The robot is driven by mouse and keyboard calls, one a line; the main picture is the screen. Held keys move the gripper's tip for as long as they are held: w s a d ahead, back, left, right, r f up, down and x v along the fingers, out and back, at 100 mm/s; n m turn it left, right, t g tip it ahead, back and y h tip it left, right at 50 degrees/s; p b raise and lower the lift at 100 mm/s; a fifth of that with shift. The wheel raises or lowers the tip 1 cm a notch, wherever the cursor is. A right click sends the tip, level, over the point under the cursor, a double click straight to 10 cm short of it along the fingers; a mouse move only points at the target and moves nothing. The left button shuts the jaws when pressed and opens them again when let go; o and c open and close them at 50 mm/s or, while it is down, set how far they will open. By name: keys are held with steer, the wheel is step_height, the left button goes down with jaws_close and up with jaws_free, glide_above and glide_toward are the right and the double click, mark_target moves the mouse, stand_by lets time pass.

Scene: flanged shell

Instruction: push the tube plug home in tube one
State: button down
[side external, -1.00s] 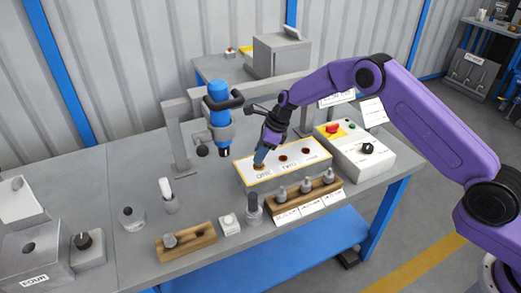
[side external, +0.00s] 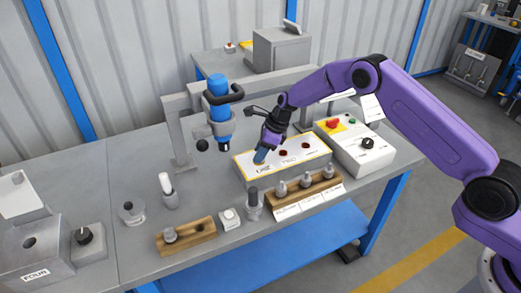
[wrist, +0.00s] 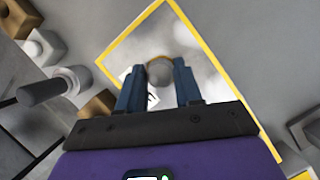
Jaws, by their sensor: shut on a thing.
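The tube box (side external: 318,159) is a pale block with a yellow-edged top and dark, brown-rimmed tube mouths in a row. My gripper (side external: 260,157) points down at tube one, the leftmost mouth, and its blue fingers hide that mouth in the side view. In the wrist view my gripper (wrist: 157,88) is shut on the tube plug, a grey rounded piece (wrist: 160,75) between the fingertips. A brown rim (wrist: 158,58) shows just beyond the plug. How deep the plug sits in the tube cannot be told.
A wooden rack (side external: 305,190) with several grey pegs stands in front of the box. A control box (side external: 354,150) with a red button is close on the right. A blue tool on a stand (side external: 218,105) rises at the left. Small fittings stand front left.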

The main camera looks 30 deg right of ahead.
steer(key=shift+f, duration=0.25)
steer(key=c, duration=0.7)
jaws_free()
steer(key=v, duration=1.7)
steer(key=shift+r, duration=0.25)
